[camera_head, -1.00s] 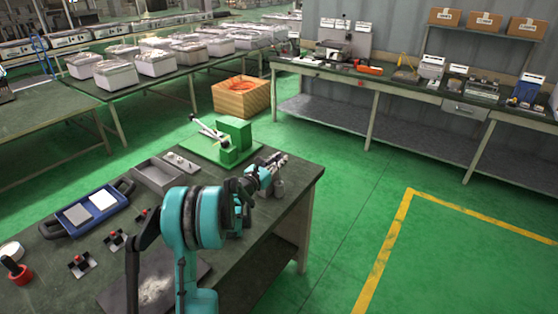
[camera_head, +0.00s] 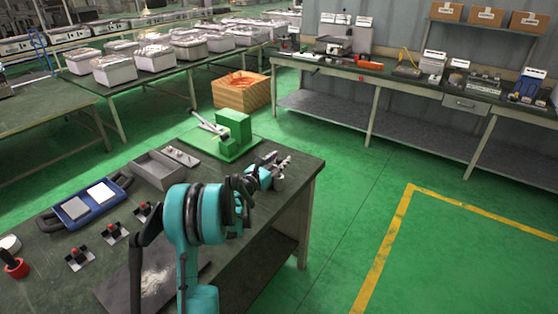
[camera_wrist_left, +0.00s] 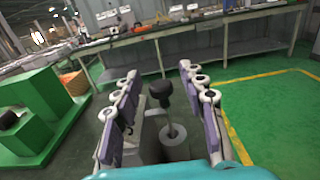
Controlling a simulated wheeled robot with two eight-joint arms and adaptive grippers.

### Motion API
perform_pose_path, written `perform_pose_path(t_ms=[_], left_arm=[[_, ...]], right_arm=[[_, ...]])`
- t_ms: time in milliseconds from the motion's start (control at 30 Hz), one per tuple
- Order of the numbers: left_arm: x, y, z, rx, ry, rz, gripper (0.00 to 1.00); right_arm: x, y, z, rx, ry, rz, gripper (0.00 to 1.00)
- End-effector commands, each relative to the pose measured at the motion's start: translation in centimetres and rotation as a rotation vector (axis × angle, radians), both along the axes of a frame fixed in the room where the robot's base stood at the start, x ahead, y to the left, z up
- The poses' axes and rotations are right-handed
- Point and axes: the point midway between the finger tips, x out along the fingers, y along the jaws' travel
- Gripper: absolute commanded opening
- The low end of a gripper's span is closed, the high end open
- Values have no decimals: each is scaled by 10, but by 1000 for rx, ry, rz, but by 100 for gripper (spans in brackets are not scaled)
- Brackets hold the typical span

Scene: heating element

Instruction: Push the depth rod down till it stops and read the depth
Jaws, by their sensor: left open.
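My left gripper (camera_head: 276,170) is at the far right corner of the near table. Its fingers are spread with a gap between them in the left wrist view (camera_wrist_left: 160,100). A black knob (camera_wrist_left: 160,89) on a thin upright rod (camera_wrist_left: 167,113), which looks like the depth rod, stands between the fingers, apart from both. The rod goes down to a round grey top (camera_wrist_left: 172,133) below. A grey cylinder (camera_head: 278,184) shows under the gripper in the head view; the knob cannot be made out there. No depth reading is legible. My right gripper is not in view.
A green block fixture with a lever (camera_head: 234,130) stands just left of the gripper. A grey tray (camera_head: 158,170), a blue case (camera_head: 90,203) and small red-topped parts (camera_head: 112,232) lie on the table (camera_head: 225,262). Green floor right of the table is free.

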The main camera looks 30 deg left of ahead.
Motion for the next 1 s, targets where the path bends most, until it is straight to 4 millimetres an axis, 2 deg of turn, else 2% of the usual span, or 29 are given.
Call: perform_pose_path(t_ms=[167,400,600,733,1000], left_arm=[[-20,3,0,0,0,3,42],[-73,7,0,0,0,4,42],[-106,9,0,0,0,2,42],[-117,10,0,0,0,2,42],[-119,9,0,0,0,0,42]], right_arm=[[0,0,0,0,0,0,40],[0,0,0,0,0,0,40],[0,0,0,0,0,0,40],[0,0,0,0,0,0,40],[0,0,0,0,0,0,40]])
